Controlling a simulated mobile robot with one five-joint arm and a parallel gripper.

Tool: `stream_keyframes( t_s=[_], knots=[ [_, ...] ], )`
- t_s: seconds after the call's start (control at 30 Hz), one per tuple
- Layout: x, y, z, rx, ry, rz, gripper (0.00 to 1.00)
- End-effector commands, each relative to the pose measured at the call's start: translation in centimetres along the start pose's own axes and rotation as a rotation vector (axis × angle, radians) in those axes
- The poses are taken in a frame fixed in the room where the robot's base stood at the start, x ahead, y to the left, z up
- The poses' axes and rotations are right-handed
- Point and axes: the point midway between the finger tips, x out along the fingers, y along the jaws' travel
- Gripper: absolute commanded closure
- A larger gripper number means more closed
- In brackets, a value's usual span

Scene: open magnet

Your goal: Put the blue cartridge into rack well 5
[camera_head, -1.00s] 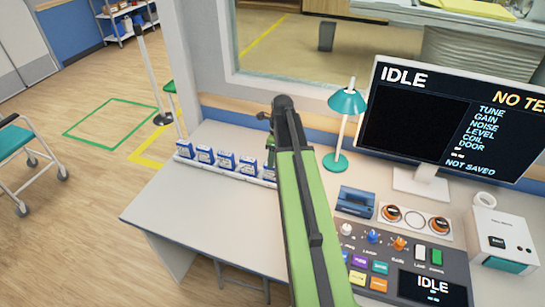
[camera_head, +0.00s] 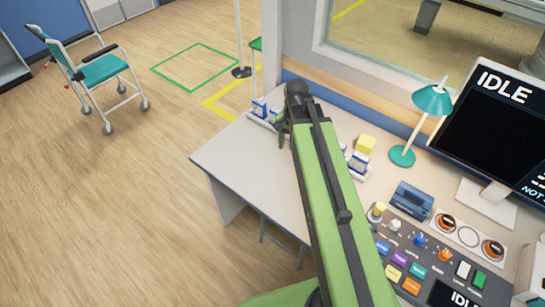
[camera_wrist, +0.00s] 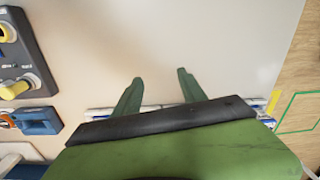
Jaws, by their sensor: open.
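A white rack (camera_head: 356,174) with several blue-and-white blocks, one of them a block (camera_head: 359,162) at its right end, lies along the back of the desk. My arm hides its middle, and I cannot read any well number. A blue unit (camera_head: 413,200) sits right of the rack. It also shows in the wrist view (camera_wrist: 38,121). I cannot tell which blue piece is the cartridge. My gripper (camera_wrist: 160,78) is open, with nothing between its fingers, over bare desk beside the rack. In the head view the gripper is mostly hidden by my arm.
A control console (camera_head: 415,250) with knobs and buttons fills the right front. The left part of the desk (camera_head: 240,155) is clear.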

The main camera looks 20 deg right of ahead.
Motion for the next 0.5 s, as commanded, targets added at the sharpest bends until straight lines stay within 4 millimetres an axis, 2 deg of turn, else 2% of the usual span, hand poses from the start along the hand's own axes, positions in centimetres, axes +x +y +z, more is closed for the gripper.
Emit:
stream_keyframes(
  t_s=[0.03,0.1,0.2,0.3,0.5],
  knots=[
    [0.1,-0.9,2.8,-0.191,0.000,0.010,0.51],
    [0.1,-2.1,5.3,-0.436,-0.002,0.021,0.51],
    [0.2,-2.9,7.5,-0.666,-0.005,0.033,0.51],
    [0.2,-3.4,8.4,-0.766,-0.007,0.038,0.51],
    [0.2,-3.5,8.4,-0.779,-0.008,0.038,0.51]
  ],
)
